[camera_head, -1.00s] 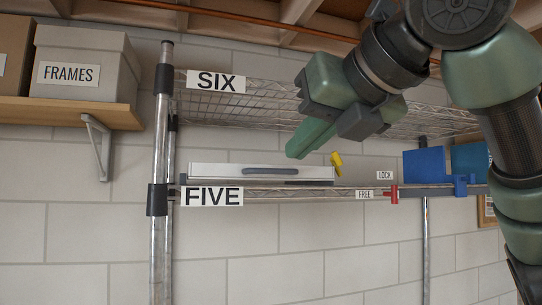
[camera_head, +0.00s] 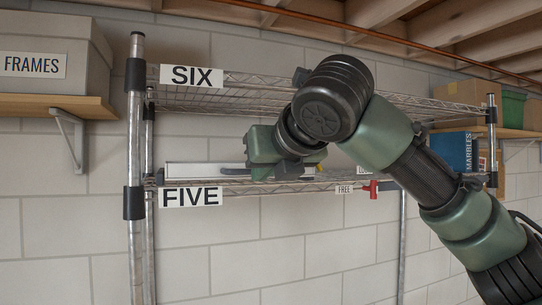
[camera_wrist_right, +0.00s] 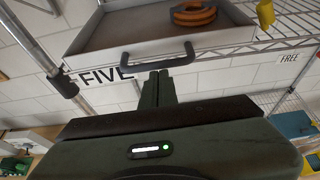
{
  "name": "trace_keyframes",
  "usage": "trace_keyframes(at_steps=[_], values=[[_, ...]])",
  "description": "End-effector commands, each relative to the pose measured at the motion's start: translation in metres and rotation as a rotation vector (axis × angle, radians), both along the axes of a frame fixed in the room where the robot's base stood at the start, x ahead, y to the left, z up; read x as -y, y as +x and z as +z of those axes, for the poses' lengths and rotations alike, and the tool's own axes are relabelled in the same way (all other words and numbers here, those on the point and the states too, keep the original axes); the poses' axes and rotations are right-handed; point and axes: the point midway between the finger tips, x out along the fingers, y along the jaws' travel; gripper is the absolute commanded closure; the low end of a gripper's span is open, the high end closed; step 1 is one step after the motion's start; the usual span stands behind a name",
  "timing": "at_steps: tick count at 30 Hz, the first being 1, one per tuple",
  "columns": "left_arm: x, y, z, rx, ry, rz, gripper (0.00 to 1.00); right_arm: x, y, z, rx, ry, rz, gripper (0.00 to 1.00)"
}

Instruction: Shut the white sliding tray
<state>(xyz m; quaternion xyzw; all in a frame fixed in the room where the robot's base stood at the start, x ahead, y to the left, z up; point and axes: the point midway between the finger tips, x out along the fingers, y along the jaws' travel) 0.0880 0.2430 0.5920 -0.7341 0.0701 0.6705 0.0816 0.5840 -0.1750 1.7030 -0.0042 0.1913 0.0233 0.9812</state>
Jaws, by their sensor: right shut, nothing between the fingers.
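The white sliding tray (camera_head: 196,169) is on the shelf labelled FIVE, and its right part is hidden by my right arm in the head view. In the right wrist view the tray (camera_wrist_right: 225,39) shows its open top, an orange ring (camera_wrist_right: 194,14) inside and a dark bar handle (camera_wrist_right: 150,63) on its front. My right gripper (camera_wrist_right: 158,77) is shut and empty, its fingertips close to the handle at its middle. I cannot tell whether they touch it. In the head view the fingertips are hidden. My left gripper is not in view.
A yellow lever (camera_wrist_right: 265,13) stands at the tray's right side. A red clamp (camera_head: 371,189) is beside the FREE label (camera_head: 344,189). The wire shelf labelled SIX (camera_head: 250,98) is above. A blue box (camera_head: 455,150) stands at the right. Below shelf FIVE is bare wall.

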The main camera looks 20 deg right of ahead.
Motion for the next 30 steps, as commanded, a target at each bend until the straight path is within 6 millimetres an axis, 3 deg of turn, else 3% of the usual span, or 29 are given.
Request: trace_keyframes(at_steps=[14, 22, 30], values=[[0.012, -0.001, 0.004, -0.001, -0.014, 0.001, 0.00, -0.001, 0.008, 0.001, 0.001, 0.000, 0.001, 1.00], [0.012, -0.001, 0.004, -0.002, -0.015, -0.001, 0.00, -0.002, 0.044, 0.001, -0.001, 0.001, 0.000, 1.00], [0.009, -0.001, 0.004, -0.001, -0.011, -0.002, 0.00, -0.003, 0.042, 0.001, 0.000, -0.001, 0.001, 1.00]])
